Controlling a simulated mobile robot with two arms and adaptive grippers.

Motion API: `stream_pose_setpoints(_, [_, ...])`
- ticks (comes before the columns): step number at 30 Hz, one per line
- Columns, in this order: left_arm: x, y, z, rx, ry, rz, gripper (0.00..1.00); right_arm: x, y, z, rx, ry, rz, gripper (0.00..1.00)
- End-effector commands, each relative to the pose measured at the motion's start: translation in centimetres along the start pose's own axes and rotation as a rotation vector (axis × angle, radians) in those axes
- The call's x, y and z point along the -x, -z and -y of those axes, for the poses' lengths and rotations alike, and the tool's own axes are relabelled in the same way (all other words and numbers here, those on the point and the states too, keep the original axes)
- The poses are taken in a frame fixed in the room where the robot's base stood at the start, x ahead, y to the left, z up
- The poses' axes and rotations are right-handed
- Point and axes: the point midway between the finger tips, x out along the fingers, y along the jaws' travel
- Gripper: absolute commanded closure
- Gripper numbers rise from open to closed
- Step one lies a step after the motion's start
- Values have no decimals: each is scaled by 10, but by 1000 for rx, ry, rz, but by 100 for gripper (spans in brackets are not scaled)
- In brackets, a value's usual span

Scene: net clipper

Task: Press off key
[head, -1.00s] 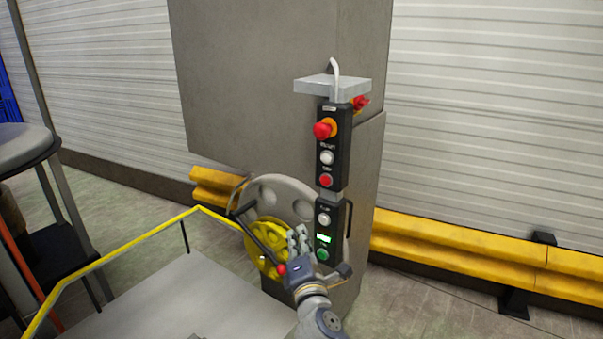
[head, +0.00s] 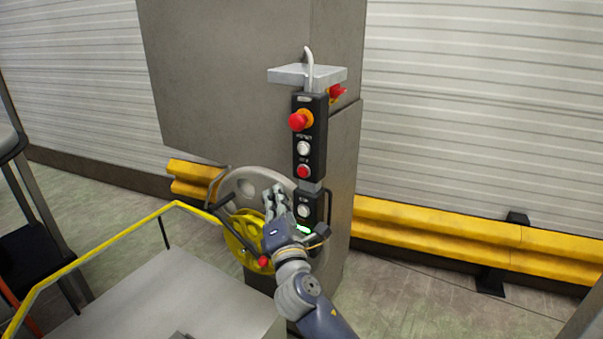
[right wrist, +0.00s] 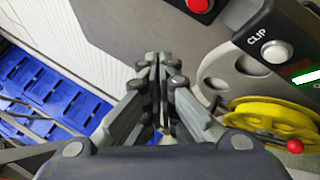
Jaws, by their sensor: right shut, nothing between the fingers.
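The black control panel (head: 314,137) hangs on the grey column. Its flat red button (head: 303,171), likely the off key, sits below a white button (head: 303,148) and the red mushroom button (head: 300,121). In the right wrist view a red button (right wrist: 200,4) shows at the top edge, ahead and to the right of my fingertips. My right gripper (head: 275,192) is shut and empty, left of the panel's lower box and below the red button, apart from it. In the right wrist view my fingers (right wrist: 160,65) are together. My left gripper is out of view.
The white CLIP button (right wrist: 277,52) and green display (right wrist: 308,76) are on the lower box. A yellow reel (right wrist: 270,118) with a red knob (right wrist: 295,146) is close by. A yellow rail (head: 120,237) edges the platform. Blue crates (right wrist: 45,90) show at left.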

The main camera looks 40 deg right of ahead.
Motion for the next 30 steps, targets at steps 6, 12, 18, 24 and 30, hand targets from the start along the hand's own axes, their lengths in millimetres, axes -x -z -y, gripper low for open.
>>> stream_pose_setpoints(6, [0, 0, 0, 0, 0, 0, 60, -23, -17, 16, 2, -1, 1, 100])
stream_pose_setpoints(12, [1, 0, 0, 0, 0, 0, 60, -39, -29, 27, 1, -1, 1, 100])
stream_pose_setpoints(18, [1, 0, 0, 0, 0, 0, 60, -46, -34, 33, -2, 1, 1, 100])
stream_pose_setpoints(24, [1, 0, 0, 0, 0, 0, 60, -47, -35, 34, -3, 0, 1, 100])
stream_pose_setpoints(30, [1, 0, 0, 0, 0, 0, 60, -47, -35, 33, -2, 0, 1, 100])
